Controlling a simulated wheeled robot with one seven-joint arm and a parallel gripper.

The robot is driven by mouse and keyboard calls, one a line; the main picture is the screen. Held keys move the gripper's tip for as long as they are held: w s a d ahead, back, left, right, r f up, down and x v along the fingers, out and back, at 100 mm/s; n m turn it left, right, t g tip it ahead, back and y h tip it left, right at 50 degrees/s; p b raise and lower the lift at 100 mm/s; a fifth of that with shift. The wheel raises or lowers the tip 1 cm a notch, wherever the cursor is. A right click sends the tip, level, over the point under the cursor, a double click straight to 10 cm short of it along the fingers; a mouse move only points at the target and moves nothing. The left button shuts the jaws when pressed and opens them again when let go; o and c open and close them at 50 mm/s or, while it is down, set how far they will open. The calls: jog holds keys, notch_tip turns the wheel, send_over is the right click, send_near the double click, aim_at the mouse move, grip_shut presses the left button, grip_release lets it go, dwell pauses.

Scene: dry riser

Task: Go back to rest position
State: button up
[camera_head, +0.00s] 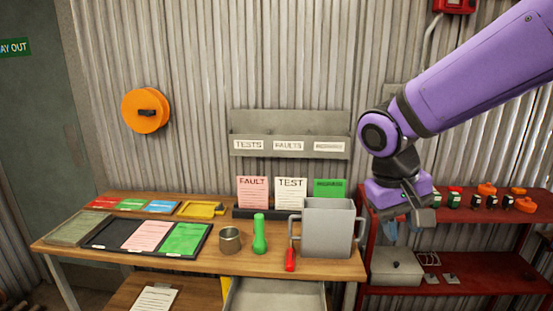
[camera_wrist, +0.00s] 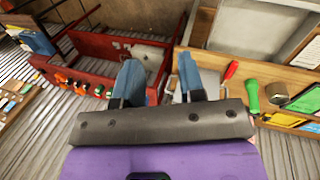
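My gripper (camera_head: 405,222) hangs from my purple arm at the right, in front of the red shelf and to the right of the grey two-handled container. In the wrist view my gripper (camera_wrist: 160,82) shows two blue fingers set apart with nothing between them. It is open and empty, held clear of the bench and the shelf. In the wrist view, the red shelf lies beyond the left finger and the bench lies to the right of the right finger.
The wooden bench (camera_head: 195,266) carries a grey container (camera_head: 328,229), a green torch (camera_head: 259,234), a metal cup (camera_head: 229,240), a red-handled tool (camera_head: 290,259) and cards. The red shelf (camera_head: 460,216) at right holds several small items and a light box (camera_head: 397,268). A corrugated wall stands behind.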

jog(key=s+d+r+t+y, duration=0.1)
jog(key=s+d+r+t, duration=0.1)
jog(key=s+d+r, duration=0.2)
jog(key=s+d+r+m+t+y, duration=0.1)
jog(key=s+d+r+t+y, duration=0.1)
jog(key=s, duration=0.6)
notch_tip(320, 180, up, 2)
jog(key=d+t, duration=0.1)
jog(key=d, duration=0.1)
jog(key=shift+s+d, duration=0.15)
jog(key=shift+d, duration=0.15)
